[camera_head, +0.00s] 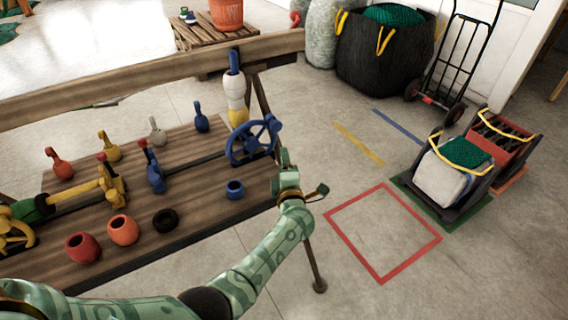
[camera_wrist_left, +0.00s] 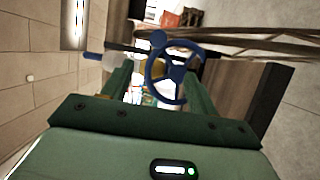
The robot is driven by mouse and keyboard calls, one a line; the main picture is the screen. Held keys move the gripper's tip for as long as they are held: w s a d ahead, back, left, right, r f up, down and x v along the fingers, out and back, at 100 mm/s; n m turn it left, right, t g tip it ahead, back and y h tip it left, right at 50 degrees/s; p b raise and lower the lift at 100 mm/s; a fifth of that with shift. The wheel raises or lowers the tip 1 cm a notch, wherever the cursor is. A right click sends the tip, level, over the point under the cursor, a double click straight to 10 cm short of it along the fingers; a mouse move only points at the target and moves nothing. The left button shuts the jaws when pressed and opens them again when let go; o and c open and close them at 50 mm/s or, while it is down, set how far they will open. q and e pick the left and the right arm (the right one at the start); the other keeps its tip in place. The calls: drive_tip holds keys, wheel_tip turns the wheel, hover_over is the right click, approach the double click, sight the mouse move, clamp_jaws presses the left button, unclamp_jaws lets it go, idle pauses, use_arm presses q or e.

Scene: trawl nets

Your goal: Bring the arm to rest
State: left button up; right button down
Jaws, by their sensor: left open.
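My left arm, patterned in green, reaches up from the bottom left in the head view. Its gripper (camera_head: 281,172) is open at the right end of the wooden workbench (camera_head: 205,210), apart from the blue handwheel (camera_head: 252,142), which is just up and left of it. No object shows held in the jaws. In the left wrist view the green fingers (camera_wrist_left: 153,86) stand apart, with the blue handwheel (camera_wrist_left: 176,72) showing beyond them. My right gripper is not in view.
A blue ring-shaped pot (camera_head: 235,189) sits on the bench left of the gripper. Red and orange pots (camera_head: 123,229) and a black ring (camera_head: 165,220) lie further left. A wooden beam (camera_head: 150,72) crosses behind. A red floor square (camera_head: 383,282) is empty; a loaded crate (camera_head: 450,206) stands beyond.

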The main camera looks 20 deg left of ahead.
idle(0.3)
use_arm(q)
drive_tip(key=s+d+f+m+h, duration=0.3)
drive_tip(key=d+f+m+h, duration=0.55)
drive_tip(key=m, duration=0.65)
drive_tip(key=s+a+f+m+g+h, duration=0.25)
drive_tip(key=s+f+m+g, duration=0.45)
drive_tip(key=s+f, duration=1.1)
drive_tip(key=s+a+f+m+g+y, duration=0.1)
drive_tip(key=s+a+f+g, duration=0.1)
drive_tip(key=s, duration=1.1)
drive_tip(key=s+a+f+m+g+y, duration=0.1)
drive_tip(key=s+a+f, duration=0.4)
drive_tip(key=s, duration=0.8)
drive_tip(key=s+a+f+m+g, duration=0.3)
drive_tip(key=s+f+g, duration=0.2)
drive_tip(key=s, duration=0.8)
wheel_tip(320, 180, down, 2)
drive_tip(key=shift+s+a+y, duration=0.4)
